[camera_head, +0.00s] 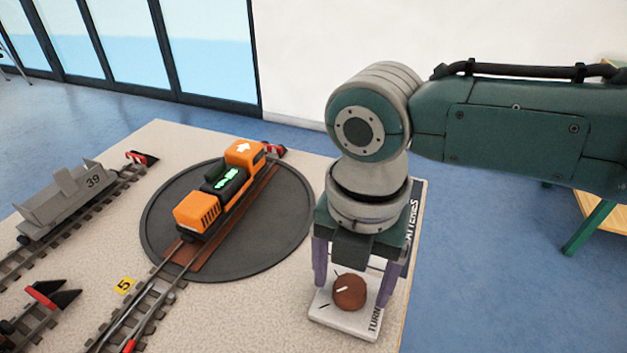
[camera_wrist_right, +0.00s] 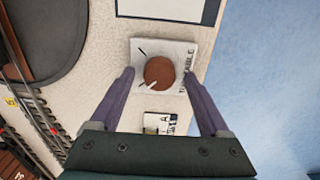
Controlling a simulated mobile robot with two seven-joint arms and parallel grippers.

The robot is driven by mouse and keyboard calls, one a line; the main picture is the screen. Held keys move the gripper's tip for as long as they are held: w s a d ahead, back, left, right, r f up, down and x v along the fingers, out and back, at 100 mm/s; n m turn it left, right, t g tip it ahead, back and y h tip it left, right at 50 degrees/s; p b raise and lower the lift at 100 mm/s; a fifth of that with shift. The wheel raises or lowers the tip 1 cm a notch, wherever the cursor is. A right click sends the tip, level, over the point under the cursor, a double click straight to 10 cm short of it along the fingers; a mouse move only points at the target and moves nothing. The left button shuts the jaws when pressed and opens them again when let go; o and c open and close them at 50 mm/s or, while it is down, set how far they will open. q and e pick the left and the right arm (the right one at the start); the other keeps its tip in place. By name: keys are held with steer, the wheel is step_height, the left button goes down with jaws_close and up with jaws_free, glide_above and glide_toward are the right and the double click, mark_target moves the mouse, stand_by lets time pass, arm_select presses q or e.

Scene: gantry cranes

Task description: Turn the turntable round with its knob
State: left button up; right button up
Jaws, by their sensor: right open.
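The dark round turntable (camera_head: 285,225) lies in the board, with an orange locomotive (camera_head: 222,192) standing on its track. The locomotive has a white arrow on top and points to the upper right. The brown knob (camera_head: 349,292) sits on a white plate (camera_head: 335,318) at the board's right front; it also shows in the right wrist view (camera_wrist_right: 159,72). The knob bears a white pointer mark. My right gripper (camera_head: 357,278) points down over the knob, open, with one finger on each side. In the wrist view, gaps show between fingers and knob. My left gripper is not in view.
A grey wagon numbered 39 (camera_head: 75,195) stands on a track at the left. Tracks with red-and-black buffer stops (camera_head: 50,295) and a yellow 5 sign (camera_head: 124,285) lie at the lower left. Blue floor (camera_head: 480,270) is free at the right.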

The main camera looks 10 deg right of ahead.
steer(key=shift+c, duration=0.2)
jaws_close()
stand_by(0.3)
